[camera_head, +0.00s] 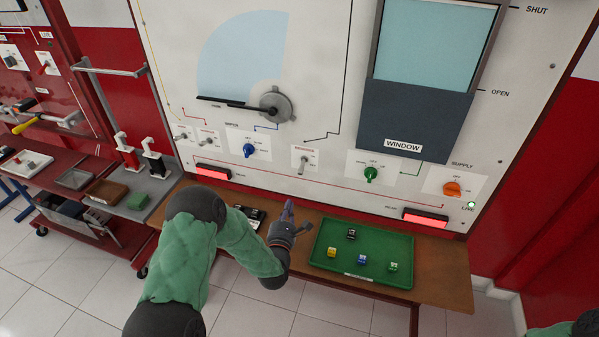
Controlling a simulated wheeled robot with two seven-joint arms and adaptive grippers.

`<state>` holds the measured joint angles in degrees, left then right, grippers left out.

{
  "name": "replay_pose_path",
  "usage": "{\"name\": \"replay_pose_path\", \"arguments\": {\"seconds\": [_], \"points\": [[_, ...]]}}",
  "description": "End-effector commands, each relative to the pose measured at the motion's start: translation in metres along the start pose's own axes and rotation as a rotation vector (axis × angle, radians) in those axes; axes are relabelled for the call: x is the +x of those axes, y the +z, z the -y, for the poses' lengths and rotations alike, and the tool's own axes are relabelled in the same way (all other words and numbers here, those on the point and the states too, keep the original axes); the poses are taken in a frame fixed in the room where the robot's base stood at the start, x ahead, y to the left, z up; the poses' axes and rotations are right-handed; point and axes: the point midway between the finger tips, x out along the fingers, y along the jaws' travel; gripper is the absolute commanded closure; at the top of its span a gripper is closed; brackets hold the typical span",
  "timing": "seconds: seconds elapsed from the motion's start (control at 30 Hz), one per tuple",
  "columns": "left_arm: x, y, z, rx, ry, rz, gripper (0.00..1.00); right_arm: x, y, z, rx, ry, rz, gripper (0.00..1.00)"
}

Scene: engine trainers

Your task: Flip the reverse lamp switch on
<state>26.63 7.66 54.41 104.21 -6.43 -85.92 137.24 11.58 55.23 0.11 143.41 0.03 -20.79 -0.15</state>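A plate with a metal toggle switch (303,160) sits low in the middle of the white panel, and its lever seems to point down. Two smaller metal toggles, one at the far left (182,135) and one beside it (208,141), are on the same panel. My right gripper is out of view.
A blue knob (250,150), a green knob (371,174) and an orange supply knob (452,189) flank the toggles. A green tray (322,232) with several small blocks lies on the wooden table (455,270). Red-lit relays (426,218) sit along the panel's bottom.

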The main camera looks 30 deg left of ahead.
Motion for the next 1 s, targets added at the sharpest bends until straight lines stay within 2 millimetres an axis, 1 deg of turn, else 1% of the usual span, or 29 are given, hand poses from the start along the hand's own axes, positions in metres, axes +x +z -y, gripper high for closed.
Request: {"name": "replay_pose_path", "arguments": {"seconds": [0.37,0.47,0.57,0.67,0.8,1.0], "points": [[0.000,0.000,-0.001,-0.004,0.002,0.002,1.00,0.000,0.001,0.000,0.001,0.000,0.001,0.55],[0.004,0.000,-0.001,-0.003,0.002,0.002,1.00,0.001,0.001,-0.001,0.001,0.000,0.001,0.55],[0.013,0.000,-0.001,-0.003,0.004,0.004,1.00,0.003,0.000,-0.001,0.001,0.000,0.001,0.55],[0.027,-0.001,0.000,-0.003,0.004,0.004,1.00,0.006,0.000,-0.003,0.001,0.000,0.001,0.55],[0.053,-0.001,0.000,-0.003,0.003,0.004,1.00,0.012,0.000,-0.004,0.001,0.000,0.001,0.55],[0.086,-0.001,0.000,-0.003,0.003,0.003,1.00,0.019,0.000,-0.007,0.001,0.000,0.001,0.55]]}}
